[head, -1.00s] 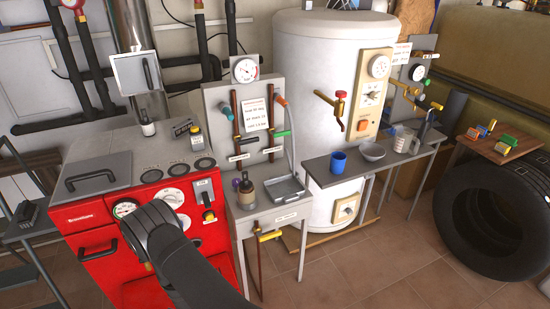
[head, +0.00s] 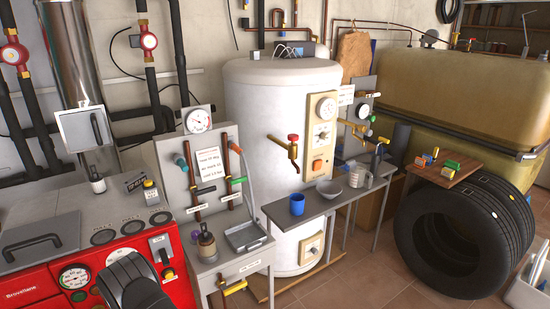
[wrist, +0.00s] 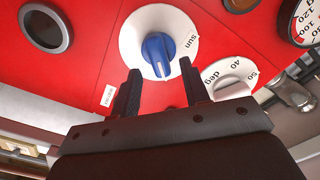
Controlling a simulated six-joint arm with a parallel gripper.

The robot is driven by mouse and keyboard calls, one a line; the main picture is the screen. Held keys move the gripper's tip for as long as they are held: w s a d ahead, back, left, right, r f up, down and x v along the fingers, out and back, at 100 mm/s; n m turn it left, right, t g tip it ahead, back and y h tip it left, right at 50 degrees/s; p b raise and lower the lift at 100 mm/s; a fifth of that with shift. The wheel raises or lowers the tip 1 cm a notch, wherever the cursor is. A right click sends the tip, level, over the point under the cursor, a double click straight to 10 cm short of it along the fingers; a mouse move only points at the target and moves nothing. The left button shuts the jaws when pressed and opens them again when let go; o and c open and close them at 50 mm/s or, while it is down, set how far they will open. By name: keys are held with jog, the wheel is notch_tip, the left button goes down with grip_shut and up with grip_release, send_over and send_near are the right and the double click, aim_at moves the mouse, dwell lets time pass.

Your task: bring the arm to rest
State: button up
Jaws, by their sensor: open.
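My gripper (wrist: 159,70) is open in the wrist view, with nothing between its two dark fingers. The fingertips point at a white dial (wrist: 184,28) with a blue knob (wrist: 158,54) on a red panel, and stand to either side of the knob's lower end. I cannot tell whether they touch it. In the head view my dark arm end (head: 134,284) is at the bottom left, in front of the red boiler (head: 180,288); its fingers are hidden there.
A second white dial (wrist: 222,78) sits close to the right finger. A small table with a grey tray (head: 246,236) stands right of the boiler. Further right are a white tank (head: 262,120), a bench with a blue cup (head: 297,204), and tyres (head: 450,240).

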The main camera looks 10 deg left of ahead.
jog(key=shift+x, duration=1.35)
jog(key=v, duration=1.7)
jog(key=w+a+n, duration=0.6)
jog(key=w+a, duration=0.5)
jog(key=a, duration=0.1)
jog(key=shift+w+r+n, duration=0.15)
jog(key=shift+w+n, duration=0.25)
jog(key=shift+a, duration=0.1)
